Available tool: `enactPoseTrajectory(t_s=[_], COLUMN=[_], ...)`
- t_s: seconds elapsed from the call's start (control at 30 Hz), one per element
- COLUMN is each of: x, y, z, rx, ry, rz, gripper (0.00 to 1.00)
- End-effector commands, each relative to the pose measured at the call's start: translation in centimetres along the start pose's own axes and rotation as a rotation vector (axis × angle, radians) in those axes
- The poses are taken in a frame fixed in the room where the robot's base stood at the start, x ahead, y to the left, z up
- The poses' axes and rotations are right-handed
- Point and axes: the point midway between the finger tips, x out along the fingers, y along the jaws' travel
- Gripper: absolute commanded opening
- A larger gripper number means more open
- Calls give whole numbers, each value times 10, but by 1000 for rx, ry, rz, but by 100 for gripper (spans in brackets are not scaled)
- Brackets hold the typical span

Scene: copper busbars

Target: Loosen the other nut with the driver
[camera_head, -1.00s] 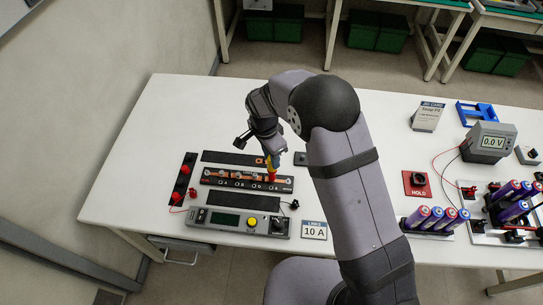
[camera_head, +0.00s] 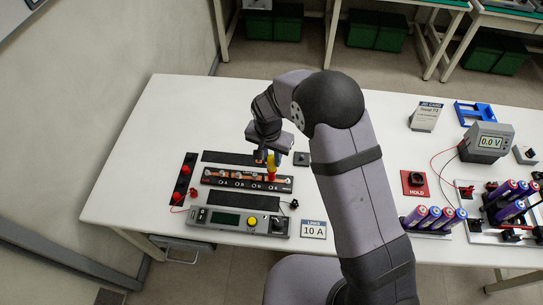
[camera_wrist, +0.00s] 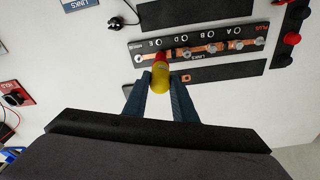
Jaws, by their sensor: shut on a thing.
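The driver (camera_head: 271,174), yellow with a red part, is between the fingers of my gripper (camera_head: 272,157). The wrist view shows its yellow end (camera_wrist: 160,78) between the two fingertips (camera_wrist: 161,82), with the red part beyond. My gripper is shut on the driver, over the right half of the black links board (camera_head: 211,180). The board carries copper links (camera_wrist: 222,46) and several silver nuts (camera_wrist: 212,48); one nut (camera_wrist: 139,58) shows at the board's end near the driver. The driver's working tip is hidden, so I cannot tell whether it sits on a nut.
Dark strips (camera_head: 244,201) lie in front of and behind the board. A black strip with red knobs (camera_head: 182,180) is at left. The table's left back is clear.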

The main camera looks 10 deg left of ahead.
Motion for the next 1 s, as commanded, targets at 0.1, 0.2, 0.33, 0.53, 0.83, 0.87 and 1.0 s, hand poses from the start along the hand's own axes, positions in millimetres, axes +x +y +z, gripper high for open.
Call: enactPoseTrajectory(t_s=[0.1, 0.2, 0.33, 0.53, 0.83, 0.87, 1.0], x=[0, -1, -2, -3, -5, -6, -16], y=[0, 0, 1, 1, 1, 1, 1], z=[0, 0, 0, -1, -1, -1, -3], rx=[1, -16, -99, -309, -417, -417, -416], ry=[0, 0, -1, -1, 1, 1, 1], rz=[0, -2, -13, -38, -52, -52, -52], gripper=[0, 0, 0, 0, 0, 0, 0])
